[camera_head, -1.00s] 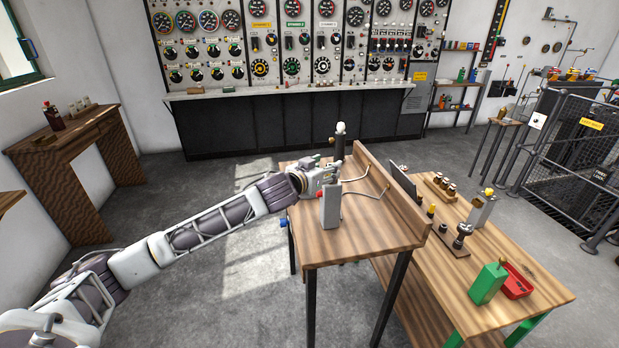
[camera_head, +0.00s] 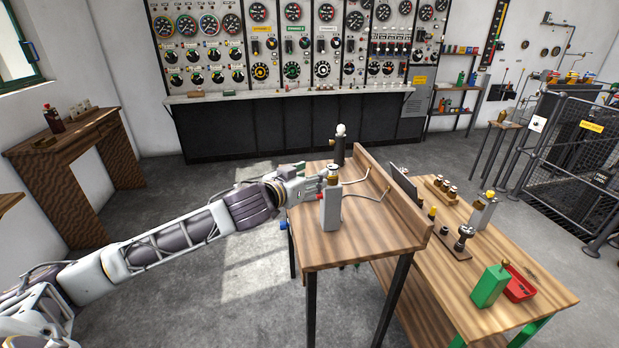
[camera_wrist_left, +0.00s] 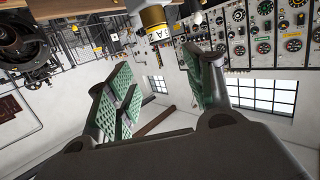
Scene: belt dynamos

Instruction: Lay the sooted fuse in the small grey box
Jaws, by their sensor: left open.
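My left gripper (camera_head: 318,181) is open just left of the top of an upright grey block (camera_head: 331,212) on the small wooden table. A small brass and pale piece (camera_head: 333,173) shows at the block's top. In the left wrist view my open jaws (camera_wrist_left: 160,66) have nothing between their green pads. A brass cylinder marked "5 A" (camera_wrist_left: 154,22) shows just beyond the fingertips; it may be a fuse. I cannot tell whether it is sooted. I cannot pick out a small grey box with certainty. My right gripper is out of view.
A black post with a white bulb (camera_head: 340,142) and bent rods stand near the block. The table has a raised wooden back (camera_head: 395,205). The right bench (camera_head: 470,282) holds a green block (camera_head: 490,286), a red tray (camera_head: 519,284) and small parts. The table's front is clear.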

